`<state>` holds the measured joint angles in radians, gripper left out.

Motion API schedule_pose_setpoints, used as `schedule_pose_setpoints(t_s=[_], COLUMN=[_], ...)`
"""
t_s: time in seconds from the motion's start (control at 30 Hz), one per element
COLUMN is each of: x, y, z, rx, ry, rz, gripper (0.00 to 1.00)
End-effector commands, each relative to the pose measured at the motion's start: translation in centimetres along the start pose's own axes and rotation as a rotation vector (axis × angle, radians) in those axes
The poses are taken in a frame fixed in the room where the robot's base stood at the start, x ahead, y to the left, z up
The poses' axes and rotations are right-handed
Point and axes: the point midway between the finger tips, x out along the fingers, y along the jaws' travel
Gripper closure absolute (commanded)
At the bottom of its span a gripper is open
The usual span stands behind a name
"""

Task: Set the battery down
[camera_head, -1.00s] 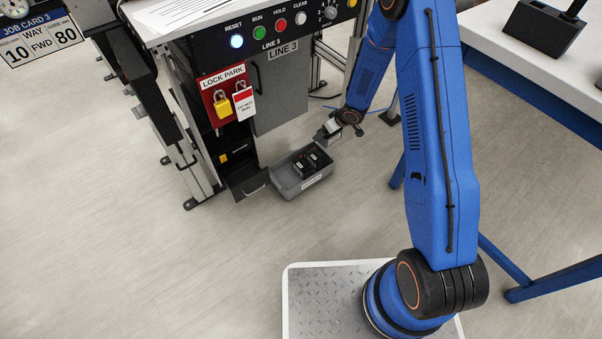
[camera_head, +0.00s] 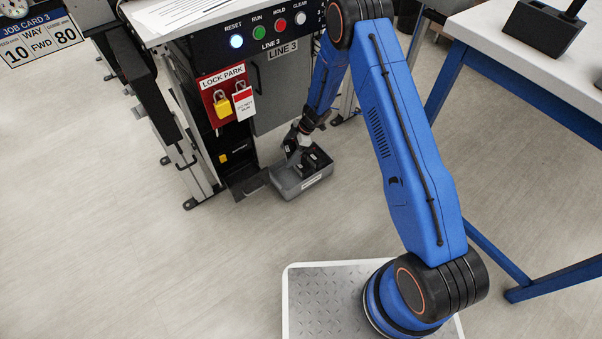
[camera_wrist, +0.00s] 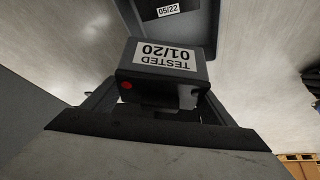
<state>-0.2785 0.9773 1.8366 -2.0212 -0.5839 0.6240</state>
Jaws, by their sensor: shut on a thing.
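My gripper (camera_wrist: 158,108) is shut on a dark battery (camera_wrist: 140,84) with a red dot and a white label reading TESTED 01/20. In the head view my gripper (camera_head: 297,141) is at the back left of the grey bin (camera_head: 303,187) on the floor. Whether the held battery touches the bin floor cannot be told.
The LINE 3 cabinet (camera_head: 272,95) with a red lock park board (camera_head: 226,77) stands close behind the bin. A dark open tray (camera_head: 246,183) is left of the bin. A blue-legged table (camera_head: 480,55) stands at right. The floor in front is clear.

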Motion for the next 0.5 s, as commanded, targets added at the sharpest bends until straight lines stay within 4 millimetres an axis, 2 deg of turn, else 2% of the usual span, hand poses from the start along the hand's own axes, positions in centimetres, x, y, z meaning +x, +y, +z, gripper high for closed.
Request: schedule_pose_setpoints(t_s=[0.1,0.2,0.5], x=[2.0,3.0,4.9], y=[-1.1,-1.9,-2.7], z=[-0.2,0.0,1.0], rx=[-0.141,-0.233,-0.347], ry=[0.0,0.0,0.0], rz=[-0.081,-0.133,-0.199], gripper=[0.83,0.83,0.83])
